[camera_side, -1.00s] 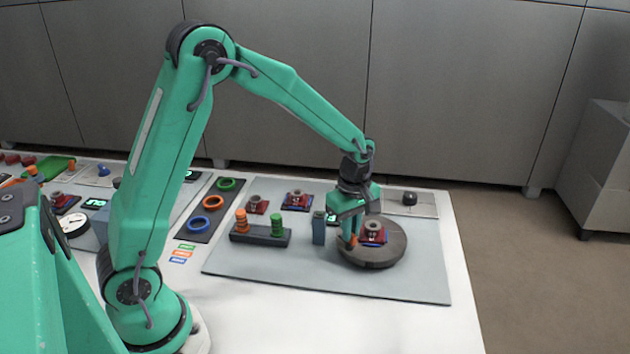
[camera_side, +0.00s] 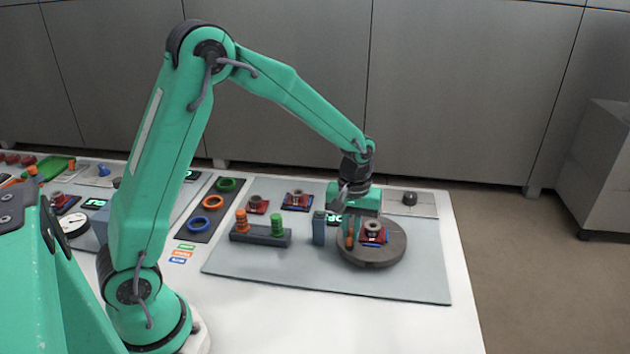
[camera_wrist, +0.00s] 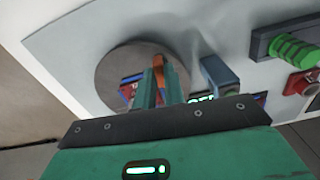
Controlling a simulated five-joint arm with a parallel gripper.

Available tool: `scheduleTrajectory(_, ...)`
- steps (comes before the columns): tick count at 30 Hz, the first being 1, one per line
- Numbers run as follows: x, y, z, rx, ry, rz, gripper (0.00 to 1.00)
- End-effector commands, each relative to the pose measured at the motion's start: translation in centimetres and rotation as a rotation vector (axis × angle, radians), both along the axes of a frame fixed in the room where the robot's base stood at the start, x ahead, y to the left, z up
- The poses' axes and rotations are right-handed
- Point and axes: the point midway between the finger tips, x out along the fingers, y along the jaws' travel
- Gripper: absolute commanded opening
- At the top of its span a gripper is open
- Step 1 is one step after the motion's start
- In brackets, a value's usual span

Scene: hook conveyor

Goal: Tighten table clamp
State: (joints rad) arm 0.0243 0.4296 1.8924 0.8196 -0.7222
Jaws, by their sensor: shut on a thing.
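The grey round table (camera_side: 375,256) stands on the mat, also visible in the wrist view (camera_wrist: 115,72). A red and blue block with a grey round part (camera_side: 373,233) sits on it, partly hidden behind my fingers in the wrist view (camera_wrist: 128,92). An orange clamp piece (camera_side: 349,240) stands at the left of this block. My gripper (camera_side: 350,232) points down over the table, its fingers shut on the orange clamp piece. In the wrist view, orange (camera_wrist: 159,66) shows between the green fingers. The lower part of the clamp is hidden.
A blue-grey post (camera_side: 319,228) stands close left of the round table. Further left, a dark rack (camera_side: 260,238) holds orange and green pieces. Two more red and blue blocks lie behind, one at the back (camera_side: 297,200). A small black knob (camera_side: 409,198) is at the back right. The mat's front is clear.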

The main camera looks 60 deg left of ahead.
Motion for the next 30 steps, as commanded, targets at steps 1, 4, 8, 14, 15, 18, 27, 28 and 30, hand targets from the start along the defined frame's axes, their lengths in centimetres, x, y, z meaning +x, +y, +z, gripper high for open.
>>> scheduleTrajectory(1, 0.0, 0.0, 0.1, 0.0, 0.0, -0.043, 0.0)
scheduleTrajectory(4, 0.0, 0.0, 0.1, 0.0, 0.0, -0.138, 0.0)
scheduleTrajectory(8, 0.0, 0.0, 0.11, 0.0, 0.0, -0.261, 0.0)
scheduleTrajectory(14, 0.0, 0.0, 0.12, 0.0, 0.0, -0.443, 0.0)
scheduleTrajectory(15, 0.0, 0.0, 0.12, 0.0, 0.0, -0.476, 0.0)
scheduleTrajectory(18, 0.01, -0.01, 0.12, 0.0, 0.0, -0.551, 0.0)
scheduleTrajectory(27, 0.01, -0.01, 0.13, 0.0, 0.0, -0.688, 0.0)
scheduleTrajectory(28, 0.0, 0.0, 0.13, 0.0, 0.0, -0.695, 0.0)
scheduleTrajectory(30, 0.0, 0.0, 0.13, 0.0, 0.0, -0.706, 0.0)
